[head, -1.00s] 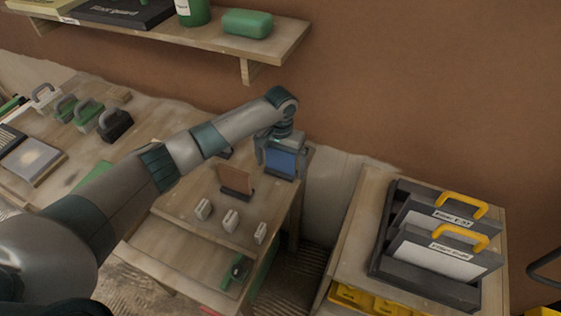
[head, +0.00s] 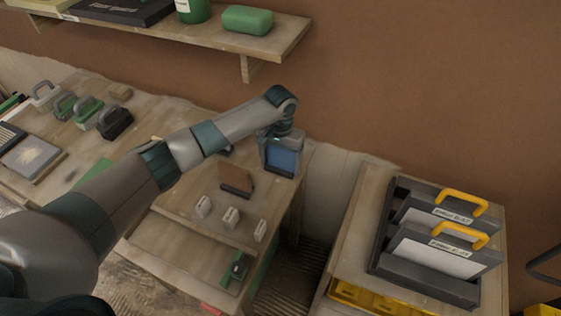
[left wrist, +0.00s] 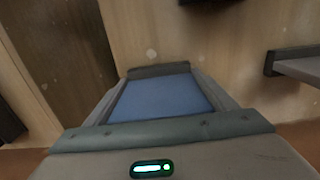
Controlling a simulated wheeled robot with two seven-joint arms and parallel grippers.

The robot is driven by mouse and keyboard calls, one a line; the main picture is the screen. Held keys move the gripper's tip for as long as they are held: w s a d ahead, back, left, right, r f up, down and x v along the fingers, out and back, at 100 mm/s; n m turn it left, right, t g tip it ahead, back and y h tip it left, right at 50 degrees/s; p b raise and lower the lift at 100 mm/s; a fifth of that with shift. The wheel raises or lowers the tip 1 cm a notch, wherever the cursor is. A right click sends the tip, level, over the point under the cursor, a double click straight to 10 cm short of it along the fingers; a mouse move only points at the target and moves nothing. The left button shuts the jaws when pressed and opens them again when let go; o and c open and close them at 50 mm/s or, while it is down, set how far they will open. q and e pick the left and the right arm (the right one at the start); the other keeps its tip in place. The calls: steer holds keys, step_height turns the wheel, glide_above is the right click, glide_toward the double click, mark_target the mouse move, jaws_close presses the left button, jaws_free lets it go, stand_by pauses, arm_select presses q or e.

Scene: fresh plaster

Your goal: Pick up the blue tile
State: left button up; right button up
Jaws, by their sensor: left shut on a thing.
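The blue tile (head: 283,157) stands upright in a dark holder at the back right of the wooden table (head: 262,206). My left gripper (head: 281,158) is over it from above and shut on it, with a finger at each side edge. In the left wrist view the blue tile (left wrist: 160,98) fills the space between the fingers, above the wooden surface. Whether its lower edge still touches the holder cannot be told. My right gripper is not in view.
A brown tile (head: 236,177) stands in a dark holder just left of the blue one. Several small light blocks (head: 231,217) stand in front. A dark rack with yellow-handled boards (head: 440,243) is on the right table. A shelf (head: 200,35) hangs above.

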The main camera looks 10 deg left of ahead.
mark_target(282, 168)
arm_select(q)
steer(key=shift+r, duration=0.1)
steer(key=shift+r, duration=0.5)
steer(key=r, duration=0.1)
steer(key=r+b, duration=0.1)
steer(key=r, duration=0.1)
steer(key=shift+s+d+r+b, duration=0.1)
steer(key=shift+s+d+b, duration=0.15)
steer(key=shift+d+b, duration=0.1)
steer(key=s+d+r+b, duration=0.2)
steer(key=s+d+r, duration=0.4)
steer(key=s+d, duration=0.1)
steer(key=shift+s+d+r, duration=0.3)
steer(key=shift+s+r, duration=0.1)
